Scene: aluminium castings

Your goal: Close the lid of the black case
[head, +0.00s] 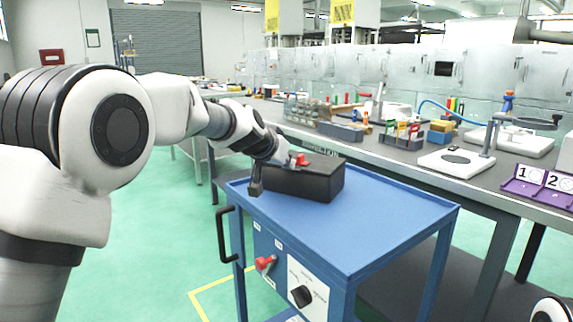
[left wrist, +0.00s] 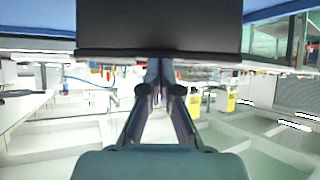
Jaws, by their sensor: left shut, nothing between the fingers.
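The black case (head: 312,183) stands on the blue cart top (head: 350,232), near its far left edge. Its top shows dark, and I cannot tell from here how far its lid is open. My left gripper (head: 256,187) is shut and empty at the case's left end, with its fingers pointing down. In the left wrist view the case (left wrist: 160,25) fills the upper middle as a dark block. There the closed fingertips (left wrist: 160,66) reach its edge; I cannot tell whether they touch. My right gripper is not in view.
The cart has a black handle (head: 225,234), a red knob (head: 265,263) and a dark knob (head: 302,296) on its sides. Behind it a long grey bench (head: 400,160) carries racks, a white stand (head: 457,162) and purple numbered holders (head: 540,185). The cart top right of the case is clear.

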